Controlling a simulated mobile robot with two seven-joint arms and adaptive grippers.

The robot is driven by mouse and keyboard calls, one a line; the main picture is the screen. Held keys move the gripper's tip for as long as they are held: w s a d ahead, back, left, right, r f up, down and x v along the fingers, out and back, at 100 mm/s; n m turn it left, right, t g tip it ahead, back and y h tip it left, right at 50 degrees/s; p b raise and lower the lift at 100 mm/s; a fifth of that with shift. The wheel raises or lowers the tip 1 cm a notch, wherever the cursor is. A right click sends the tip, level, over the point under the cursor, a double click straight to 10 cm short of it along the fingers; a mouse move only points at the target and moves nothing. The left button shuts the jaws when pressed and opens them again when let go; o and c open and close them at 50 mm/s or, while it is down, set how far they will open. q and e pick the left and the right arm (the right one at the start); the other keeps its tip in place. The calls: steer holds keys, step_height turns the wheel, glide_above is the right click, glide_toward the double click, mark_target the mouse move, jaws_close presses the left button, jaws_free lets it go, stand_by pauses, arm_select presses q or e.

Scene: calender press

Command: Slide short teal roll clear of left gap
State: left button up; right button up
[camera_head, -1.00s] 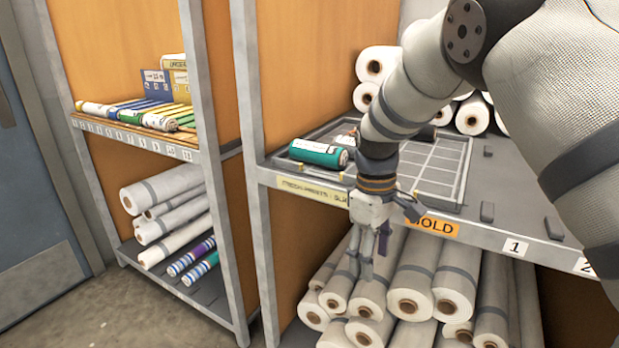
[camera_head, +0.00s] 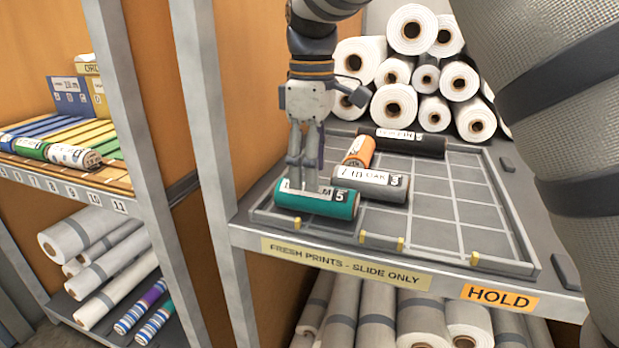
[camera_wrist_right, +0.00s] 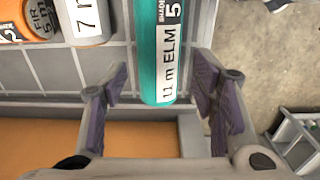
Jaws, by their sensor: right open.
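The short teal roll (camera_head: 318,202), with a white label and the number 5, lies at the front left of the gridded tray (camera_head: 455,230). Its right end is near a yellow tab (camera_head: 362,237) on the tray's front rim; the roll hides part of the front left edge. My right gripper (camera_head: 308,184) points down over the roll. In the right wrist view the teal roll (camera_wrist_right: 157,50), labelled 11 m ELM, lies between the open, purple-padded fingers (camera_wrist_right: 160,98), with space visible on both sides. My left gripper is not in view.
A grey OAK roll (camera_head: 372,182) lies close behind the teal roll. An orange roll (camera_head: 359,151) and a black roll (camera_head: 425,143) lie farther back. White rolls (camera_head: 394,104) are stacked behind. A shelf post (camera_head: 203,130) stands at left.

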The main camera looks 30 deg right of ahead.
step_height(320, 180, down, 5)
steer(key=shift+w+f, duration=0.1)
steer(key=shift+f, duration=0.1)
steer(key=c, duration=1)
steer(key=shift+o, duration=0.2)
steer(key=shift+s+d+r, duration=0.1)
steer(key=shift+s+d, duration=1.55)
steer(key=shift+s, duration=0.25)
steer(key=shift+s+d+r, duration=0.1)
steer(key=shift+s+d, duration=1.5)
steer(key=shift+s, duration=0.25)
steer(key=shift+s+d, duration=1)
steer(key=shift+s, duration=0.15)
steer(key=shift+s+d, duration=0.95)
steer(key=shift+s, duration=0.2)
steer(key=o, duration=1.3)
steer(key=shift+c, duration=0.2)
